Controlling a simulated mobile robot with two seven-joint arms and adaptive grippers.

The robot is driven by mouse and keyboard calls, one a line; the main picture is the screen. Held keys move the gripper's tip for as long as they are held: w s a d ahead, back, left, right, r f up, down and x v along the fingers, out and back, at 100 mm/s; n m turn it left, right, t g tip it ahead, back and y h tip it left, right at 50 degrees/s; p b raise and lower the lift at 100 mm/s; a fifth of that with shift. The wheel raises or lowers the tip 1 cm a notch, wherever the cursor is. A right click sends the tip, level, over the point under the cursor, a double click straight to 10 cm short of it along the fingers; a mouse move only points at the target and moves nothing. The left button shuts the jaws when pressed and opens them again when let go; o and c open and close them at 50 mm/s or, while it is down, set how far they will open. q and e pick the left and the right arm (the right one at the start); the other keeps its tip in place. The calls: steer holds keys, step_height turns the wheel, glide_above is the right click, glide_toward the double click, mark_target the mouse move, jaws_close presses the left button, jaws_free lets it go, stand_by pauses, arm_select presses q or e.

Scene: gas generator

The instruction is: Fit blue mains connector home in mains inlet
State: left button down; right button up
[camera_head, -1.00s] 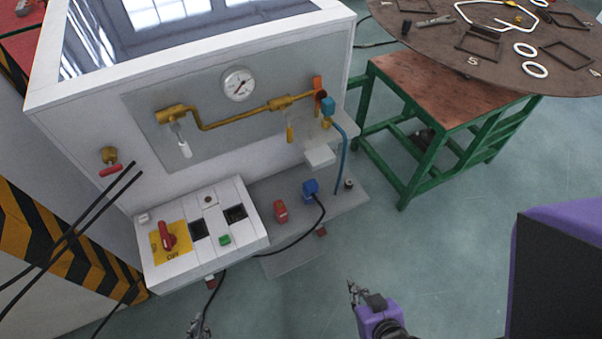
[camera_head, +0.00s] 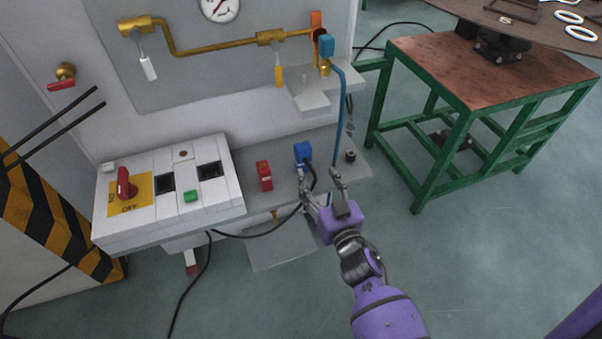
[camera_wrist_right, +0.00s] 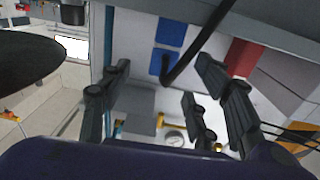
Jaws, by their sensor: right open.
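The blue mains connector (camera_head: 307,161), with a black cable, is at the blue mains inlet (camera_head: 302,148) on the grey ledge of the white cabinet. In the right wrist view the connector (camera_wrist_right: 163,64) and inlet (camera_wrist_right: 171,32) show as two blue blocks with a thin pale line between them; I cannot tell how deeply they are mated. My right gripper (camera_head: 320,184) is open and empty, just in front of the connector. In the wrist view its fingers (camera_wrist_right: 162,68) stand to either side of the connector, apart from it. My left gripper is not in view.
A red socket (camera_head: 264,176) sits left of the inlet. A white switch box (camera_head: 220,198) with a red rotary knob (camera_head: 126,186) is further left. A blue hose (camera_head: 339,120) hangs right of the inlet. A green-framed table (camera_head: 470,72) stands to the right.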

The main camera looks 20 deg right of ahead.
mark_target(305, 156)
steer(key=w, duration=0.5)
steer(key=w+a+r, duration=0.1)
steer(key=w, duration=0.1)
steer(key=shift+w, duration=0.7)
steer(key=c, duration=1.4)
steer(key=shift+o, duration=0.2)
